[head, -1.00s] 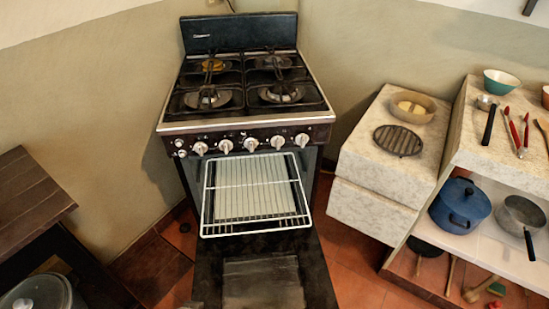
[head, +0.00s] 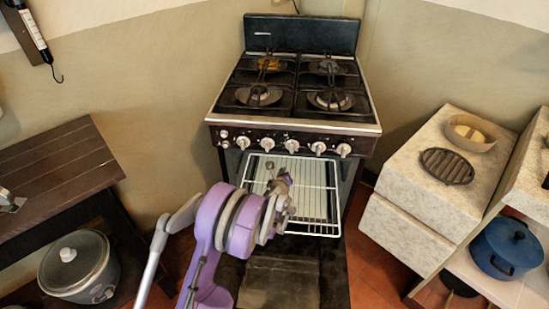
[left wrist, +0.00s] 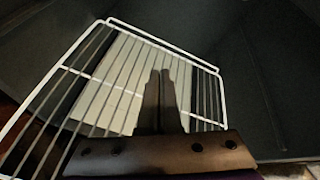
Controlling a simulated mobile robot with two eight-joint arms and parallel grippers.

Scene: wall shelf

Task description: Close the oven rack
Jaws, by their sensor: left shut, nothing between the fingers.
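The oven rack (head: 318,188) is a white wire rack that sticks out of the oven opening above the lowered black oven door (head: 280,275). My left gripper (head: 272,172) comes in from the left and stands over the left part of the rack in the head view, hiding some of it. In the left wrist view the rack (left wrist: 105,85) fills the middle, with a pale surface behind its wires. The left gripper's fingers (left wrist: 161,78) are together in front of it, and nothing shows between them. I cannot tell whether they touch the rack. My right gripper is out of view.
The stove (head: 292,100) with burners and knobs stands above the oven. A dark wooden table (head: 50,180) and a lidded cooker (head: 75,265) are at left. A stone counter (head: 415,210) with a bowl and grill is at right, beside a blue pot (head: 506,250).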

